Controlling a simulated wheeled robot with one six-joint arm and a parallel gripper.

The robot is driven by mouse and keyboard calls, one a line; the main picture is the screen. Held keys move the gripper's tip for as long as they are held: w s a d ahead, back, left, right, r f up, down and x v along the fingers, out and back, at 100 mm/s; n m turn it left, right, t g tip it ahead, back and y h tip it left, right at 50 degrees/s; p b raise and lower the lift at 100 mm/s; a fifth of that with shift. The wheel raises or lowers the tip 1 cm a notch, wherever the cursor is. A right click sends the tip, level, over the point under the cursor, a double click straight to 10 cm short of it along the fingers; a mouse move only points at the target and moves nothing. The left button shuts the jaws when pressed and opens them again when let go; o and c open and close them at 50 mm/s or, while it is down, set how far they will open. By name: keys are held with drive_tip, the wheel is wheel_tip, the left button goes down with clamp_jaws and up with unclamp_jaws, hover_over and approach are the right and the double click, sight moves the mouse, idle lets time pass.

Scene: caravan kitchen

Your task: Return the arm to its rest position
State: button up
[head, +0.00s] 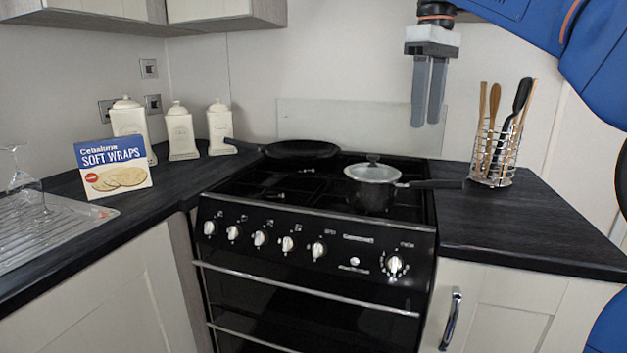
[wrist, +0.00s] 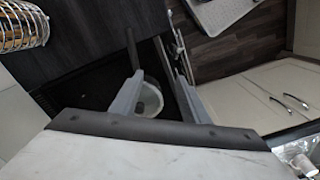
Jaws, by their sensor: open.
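My gripper (head: 429,92) hangs pointing down in the head view, in front of the back wall and above the right rear of the stove. Its two grey fingers are apart with nothing between them. In the wrist view my gripper (wrist: 152,85) also shows its two fingers spread. My blue arm comes in from the upper right of the head view. A lidded saucepan (head: 371,187) stands on the stove below my gripper, clear of the fingers. Part of the saucepan (wrist: 150,98) shows between and beyond the fingers in the wrist view.
The black stove (head: 315,230) carries a frying pan (head: 301,149) at the back. A wire utensil holder (head: 492,160) stands on the right counter (head: 530,222). Several canisters (head: 181,132) and a wraps box (head: 113,168) stand left. A wall cabinet (head: 207,10) hangs upper left.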

drive_tip(key=s+d+f+m+t, duration=0.1)
drive_tip(key=s+d+f+m, duration=0.1)
drive_tip(key=s+f, duration=0.5)
drive_tip(key=s+d+f+m+t, duration=0.2)
drive_tip(key=s+f, duration=0.6)
drive_tip(key=f, duration=1.1)
drive_tip(key=s+d+f+m+t, duration=0.1)
drive_tip(key=s+d+f+m, duration=0.2)
drive_tip(key=s+f, duration=0.5)
wheel_tip(320, 180, down, 6)
drive_tip(key=shift+s+r+m+t, duration=0.1)
drive_tip(key=shift+s+m+t, duration=0.25)
drive_tip(key=shift+m, duration=0.35)
drive_tip(key=shift+w, duration=0.1)
drive_tip(key=shift+c, duration=0.7)
